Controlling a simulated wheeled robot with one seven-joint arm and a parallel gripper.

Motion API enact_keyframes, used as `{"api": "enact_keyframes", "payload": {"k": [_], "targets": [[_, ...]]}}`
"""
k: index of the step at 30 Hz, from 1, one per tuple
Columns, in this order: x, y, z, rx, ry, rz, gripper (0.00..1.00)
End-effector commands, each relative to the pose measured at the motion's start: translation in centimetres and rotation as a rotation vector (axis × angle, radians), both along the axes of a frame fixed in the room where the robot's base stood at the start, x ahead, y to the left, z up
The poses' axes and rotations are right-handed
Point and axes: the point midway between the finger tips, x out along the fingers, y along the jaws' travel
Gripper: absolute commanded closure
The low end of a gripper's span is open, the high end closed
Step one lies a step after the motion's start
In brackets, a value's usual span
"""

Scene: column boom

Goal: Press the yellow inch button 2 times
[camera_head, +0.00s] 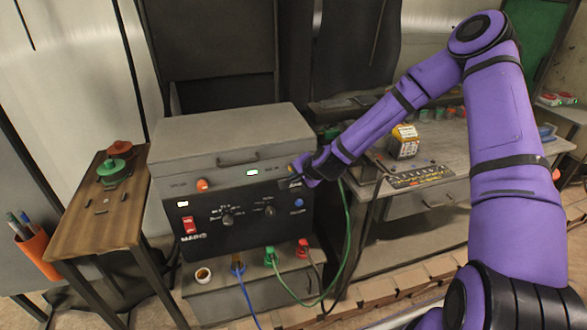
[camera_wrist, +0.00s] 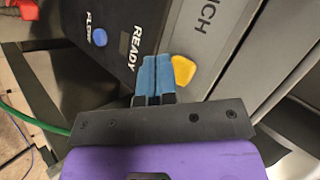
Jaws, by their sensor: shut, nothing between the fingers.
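The yellow inch button (camera_wrist: 184,70) shows in the wrist view, beside the letters "INCH" on the grey top strip of the machine. My gripper (camera_wrist: 156,62) has its two blue fingertips together, empty, just left of the button in that view. Its tips partly overlap the button's left side; I cannot tell whether they touch it. In the head view my gripper (camera_head: 292,178) is at the right end of the machine (camera_head: 232,140), and the yellow button is hidden there.
Cables hang below. A wooden table (camera_head: 105,215) stands left, a workbench (camera_head: 440,185) right.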

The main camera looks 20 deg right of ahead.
Motion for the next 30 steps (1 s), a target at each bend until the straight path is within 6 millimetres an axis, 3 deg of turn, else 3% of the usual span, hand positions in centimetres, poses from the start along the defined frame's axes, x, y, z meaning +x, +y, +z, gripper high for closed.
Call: {"api": "enact_keyframes", "payload": {"k": [30], "targets": [[0.86, -0.02, 0.02, 0.001, 0.000, -0.001, 1.00]]}}
